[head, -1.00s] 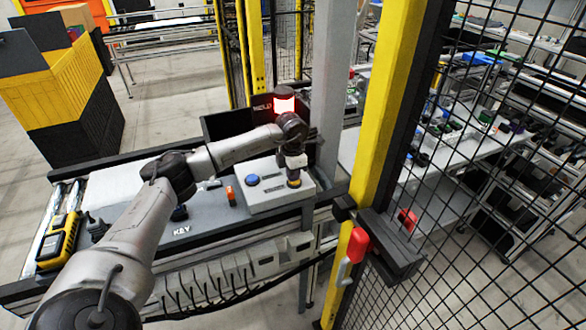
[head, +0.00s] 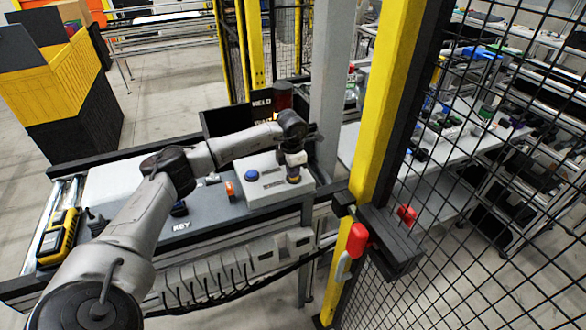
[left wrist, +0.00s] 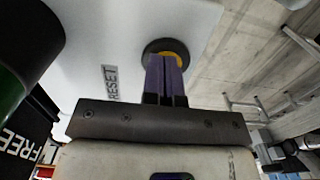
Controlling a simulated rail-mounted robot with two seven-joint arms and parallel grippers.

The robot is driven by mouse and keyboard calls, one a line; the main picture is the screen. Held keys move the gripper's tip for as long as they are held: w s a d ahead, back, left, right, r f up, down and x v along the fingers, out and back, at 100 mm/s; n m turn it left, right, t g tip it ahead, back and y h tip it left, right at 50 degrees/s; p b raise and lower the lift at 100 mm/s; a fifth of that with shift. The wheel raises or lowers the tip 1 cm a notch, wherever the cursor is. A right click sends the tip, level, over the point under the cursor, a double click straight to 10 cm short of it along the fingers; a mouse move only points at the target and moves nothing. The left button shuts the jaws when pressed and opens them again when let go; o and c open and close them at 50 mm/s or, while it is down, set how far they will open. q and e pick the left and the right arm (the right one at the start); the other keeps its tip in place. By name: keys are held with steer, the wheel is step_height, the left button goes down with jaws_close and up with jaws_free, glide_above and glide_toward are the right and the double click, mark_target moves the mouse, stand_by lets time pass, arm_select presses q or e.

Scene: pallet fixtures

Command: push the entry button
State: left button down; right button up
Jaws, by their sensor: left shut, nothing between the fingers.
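A light grey control box (head: 262,192) stands on the bench and carries a blue button (head: 252,175) on its left. On its right is a yellow button in a dark ring, which shows in the left wrist view (left wrist: 178,50) beside the word RESET. The blue button's label is too small to read. My left gripper (head: 293,177) is shut and empty, pointing down at the yellow button. In the left wrist view its purple fingers (left wrist: 167,62) overlap the button and hide part of it. I cannot tell whether they press it. My right gripper is not in view.
A dark lamp (head: 283,96) and a black display (head: 228,121) stand behind the box. An orange item (head: 230,189) and a yellow handheld device (head: 58,238) are on the bench. A yellow post (head: 383,110) and black mesh fence close off the right.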

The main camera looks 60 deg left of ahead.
arm_select(q)
step_height(320, 180, up, 5)
steer(key=p, duration=0.3)
steer(key=shift+s+f+p, duration=0.1)
steer(key=shift+f+p, duration=0.1)
steer(key=shift+p, duration=0.15)
step_height(320, 180, up, 9)
steer(key=shift+r, duration=0.2)
stand_by(0.5)
